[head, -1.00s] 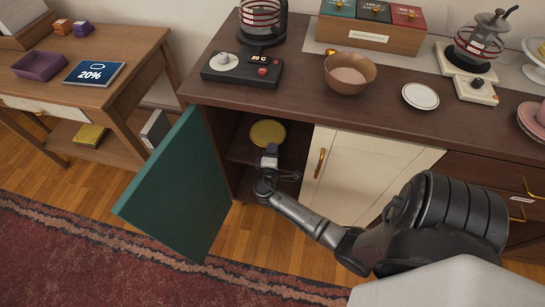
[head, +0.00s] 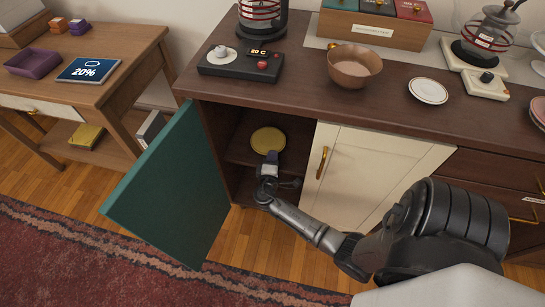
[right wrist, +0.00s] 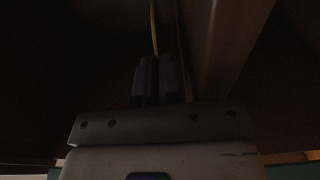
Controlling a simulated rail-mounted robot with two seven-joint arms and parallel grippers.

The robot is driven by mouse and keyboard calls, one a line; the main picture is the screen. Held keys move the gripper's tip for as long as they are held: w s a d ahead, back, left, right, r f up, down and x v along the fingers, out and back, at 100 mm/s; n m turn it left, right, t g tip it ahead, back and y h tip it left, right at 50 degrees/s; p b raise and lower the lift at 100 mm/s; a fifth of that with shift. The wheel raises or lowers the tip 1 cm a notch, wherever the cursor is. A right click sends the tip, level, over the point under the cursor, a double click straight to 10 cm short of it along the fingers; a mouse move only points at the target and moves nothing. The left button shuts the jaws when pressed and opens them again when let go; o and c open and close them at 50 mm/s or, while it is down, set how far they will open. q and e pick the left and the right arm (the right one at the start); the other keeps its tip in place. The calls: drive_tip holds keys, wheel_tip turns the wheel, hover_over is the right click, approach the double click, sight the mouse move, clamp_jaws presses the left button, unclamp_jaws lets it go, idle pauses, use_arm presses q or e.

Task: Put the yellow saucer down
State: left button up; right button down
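The yellow saucer (head: 268,141) is inside the open cabinet, above or on its inner shelf (head: 237,154); I cannot tell whether it touches the shelf. My right gripper (head: 271,157) reaches in from the front, its fingertips at the saucer's near edge. In the right wrist view the saucer shows edge-on as a thin yellow line (right wrist: 153,30) running up from between the close-set fingers (right wrist: 154,80), which are shut on its rim. That view is very dark. My left gripper is not in view.
The green cabinet door (head: 172,190) stands open at the left. A closed cream door (head: 370,175) is at the right of the opening. The counter above holds a brown bowl (head: 354,68), a white saucer (head: 428,91) and a black scale (head: 240,64).

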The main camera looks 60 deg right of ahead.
drive_tip(key=shift+f, duration=0.25)
drive_tip(key=c, duration=1.5)
unclamp_jaws()
drive_tip(key=shift+o, duration=0.9)
